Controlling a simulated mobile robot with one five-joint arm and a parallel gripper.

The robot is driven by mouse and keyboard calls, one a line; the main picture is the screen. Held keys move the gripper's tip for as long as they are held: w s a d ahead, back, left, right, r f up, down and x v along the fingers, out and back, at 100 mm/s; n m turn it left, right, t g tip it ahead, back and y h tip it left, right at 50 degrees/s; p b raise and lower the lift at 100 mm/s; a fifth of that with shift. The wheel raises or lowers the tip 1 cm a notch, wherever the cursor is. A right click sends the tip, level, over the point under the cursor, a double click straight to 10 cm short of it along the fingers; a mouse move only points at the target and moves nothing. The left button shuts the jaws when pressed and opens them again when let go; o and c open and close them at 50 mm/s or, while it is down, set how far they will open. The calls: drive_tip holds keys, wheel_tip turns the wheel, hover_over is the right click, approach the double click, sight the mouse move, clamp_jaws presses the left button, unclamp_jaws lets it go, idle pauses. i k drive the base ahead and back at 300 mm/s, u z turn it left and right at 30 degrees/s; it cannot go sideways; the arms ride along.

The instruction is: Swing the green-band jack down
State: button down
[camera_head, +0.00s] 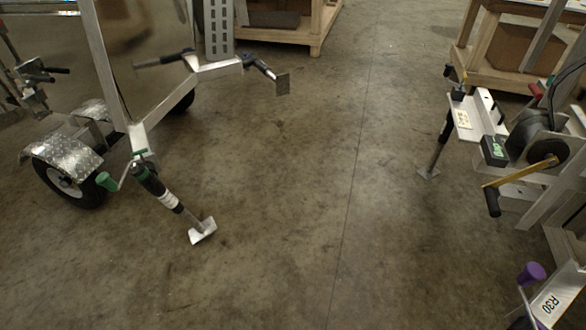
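The green-band jack (165,195) is on the front corner of the aluminium trailer (190,88) at the left. It is black with a green band near its top and a pale ring lower down. It slants down to the right from its mount, and its square silver foot plate (203,232) is at the lower right end. The foot plate is tilted; I cannot tell whether it touches the floor. A green crank handle (107,181) sticks out left of the jack's top. My gripper is not in view.
Another jack (258,66) with a blue part slants out behind, its foot plate at right. A trailer at right carries a winch (538,140), a dark jack (442,138) and a purple-knobbed handle (532,273). Wooden stands are at the back. The concrete floor between is clear.

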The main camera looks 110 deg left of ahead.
sight(148, 178)
drive_tip(key=u, duration=4.9)
drive_tip(key=i, duration=0.15)
drive_tip(key=z, duration=2.55)
drive_tip(key=k, duration=0.2)
drive_tip(key=u, duration=1.6)
drive_tip(key=k, duration=0.15)
drive_tip(key=u, duration=1.15)
drive_tip(key=k, duration=0.65)
drive_tip(key=z, duration=0.3)
drive_tip(key=i, duration=1.65)
drive_tip(key=u, duration=0.25)
